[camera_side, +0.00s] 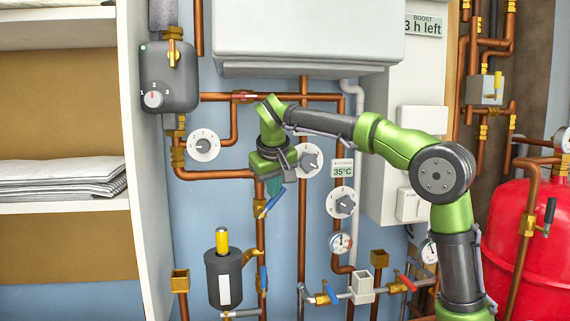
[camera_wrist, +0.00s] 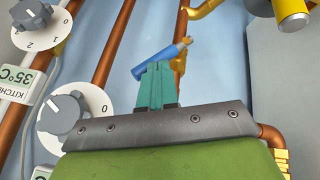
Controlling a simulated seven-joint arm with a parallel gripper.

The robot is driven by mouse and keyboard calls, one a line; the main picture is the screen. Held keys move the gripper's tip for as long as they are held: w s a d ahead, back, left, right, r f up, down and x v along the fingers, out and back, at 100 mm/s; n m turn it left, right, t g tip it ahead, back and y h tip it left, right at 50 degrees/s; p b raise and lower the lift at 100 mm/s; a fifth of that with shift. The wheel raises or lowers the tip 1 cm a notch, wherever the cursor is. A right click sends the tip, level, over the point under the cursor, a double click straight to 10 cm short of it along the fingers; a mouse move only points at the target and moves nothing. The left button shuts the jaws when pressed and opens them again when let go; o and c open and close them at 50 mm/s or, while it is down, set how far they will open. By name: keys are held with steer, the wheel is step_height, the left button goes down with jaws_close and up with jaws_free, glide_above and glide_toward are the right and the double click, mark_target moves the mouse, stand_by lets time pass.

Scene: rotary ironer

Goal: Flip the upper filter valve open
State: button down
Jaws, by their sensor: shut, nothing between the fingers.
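The upper filter valve has a blue lever (camera_side: 271,204) on a brass body (camera_side: 258,208) on a vertical copper pipe, above the dark filter canister (camera_side: 224,278). The lever slants diagonally across the pipe, its free end up and to the right. My gripper (camera_side: 273,186) points down just above the lever, its teal fingers shut and empty. In the wrist view the shut fingertips (camera_wrist: 156,68) overlap the lower side of the blue lever (camera_wrist: 160,61). I cannot tell whether they touch it. The brass body (camera_wrist: 180,64) shows to the right of the fingertips.
A second blue lever (camera_side: 263,279) sits lower on the same pipe, beside the canister with its yellow top (camera_side: 222,241). White dials (camera_side: 309,160) and (camera_side: 343,202) and copper pipes are close to the right. A shelf with folded linen (camera_side: 60,176) stands left.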

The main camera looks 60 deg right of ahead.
steer(key=shift+s+d, duration=0.2)
steer(key=shift+d, duration=0.05)
steer(key=shift+s+d+f+m+t+y, duration=0.3)
steer(key=shift+s+d+f+t+y, duration=0.15)
steer(key=shift+t+y, duration=0.35)
steer(key=shift+s+d+f+t+y, duration=0.2)
steer(key=shift+s+d+f, duration=0.25)
steer(key=shift+f, duration=0.2)
steer(key=shift+s+d+f+t+y, duration=0.2)
steer(key=shift+s+d+f, duration=0.25)
steer(key=shift+f, duration=0.15)
steer(key=shift+w+a+r, duration=0.1)
steer(key=shift+w+a, duration=0.05)
steer(key=shift+w+a+r, duration=0.15)
steer(key=shift+w+a, duration=0.3)
